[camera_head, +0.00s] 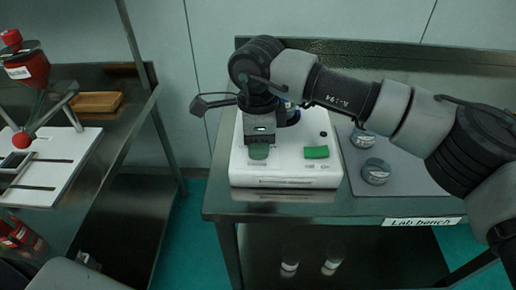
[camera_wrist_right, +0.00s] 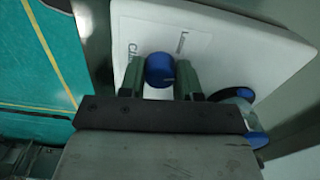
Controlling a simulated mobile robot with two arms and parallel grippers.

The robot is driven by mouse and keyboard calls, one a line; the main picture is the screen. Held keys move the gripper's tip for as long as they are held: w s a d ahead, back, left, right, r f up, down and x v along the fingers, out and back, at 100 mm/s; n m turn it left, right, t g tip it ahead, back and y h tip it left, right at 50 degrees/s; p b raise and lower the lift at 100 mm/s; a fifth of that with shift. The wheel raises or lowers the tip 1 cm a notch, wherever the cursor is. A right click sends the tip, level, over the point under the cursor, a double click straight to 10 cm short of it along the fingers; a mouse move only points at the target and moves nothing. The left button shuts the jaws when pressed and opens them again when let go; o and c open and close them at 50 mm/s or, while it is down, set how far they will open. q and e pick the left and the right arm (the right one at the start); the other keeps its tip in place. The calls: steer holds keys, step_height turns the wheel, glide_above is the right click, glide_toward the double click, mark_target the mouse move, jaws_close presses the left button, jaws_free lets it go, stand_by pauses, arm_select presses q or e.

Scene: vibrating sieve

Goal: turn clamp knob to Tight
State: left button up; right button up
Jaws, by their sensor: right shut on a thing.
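The blue clamp knob (camera_wrist_right: 160,70) sits on a white panel in the right wrist view, beside a printed label whose words are only partly readable. My right gripper (camera_wrist_right: 160,82) has one finger on each side of the knob and is shut on it. In the head view my right arm reaches in from the right over the white machine (camera_head: 290,172), and the gripper hides the knob there. The knob's pointer and the Tight mark cannot be made out. My left gripper is not in view.
A blue-rimmed round part (camera_wrist_right: 252,138) lies close to the right finger in the wrist view. A green rectangle (camera_head: 317,152) shows on the machine's front. Round grey lidded items (camera_head: 376,171) stand right of it on the lab bench (camera_head: 345,208).

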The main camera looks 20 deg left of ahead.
steer(key=shift+f+m, duration=0.1)
steer(key=shift+m, duration=0.4)
steer(key=m+b, duration=0.3)
steer(key=m, duration=0.2)
steer(key=m+b, duration=0.3)
steer(key=m, duration=0.4)
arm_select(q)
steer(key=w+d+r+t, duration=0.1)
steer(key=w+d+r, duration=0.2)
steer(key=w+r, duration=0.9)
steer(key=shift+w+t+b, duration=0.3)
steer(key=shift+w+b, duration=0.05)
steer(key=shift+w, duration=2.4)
arm_select(e)
steer(key=shift+r+m, duration=0.2)
steer(key=shift+m, duration=1.4)
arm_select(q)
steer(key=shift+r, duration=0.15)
arm_select(e)
steer(key=o, duration=0.9)
steer(key=shift+o, duration=0.2)
steer(key=shift+f, duration=0.1)
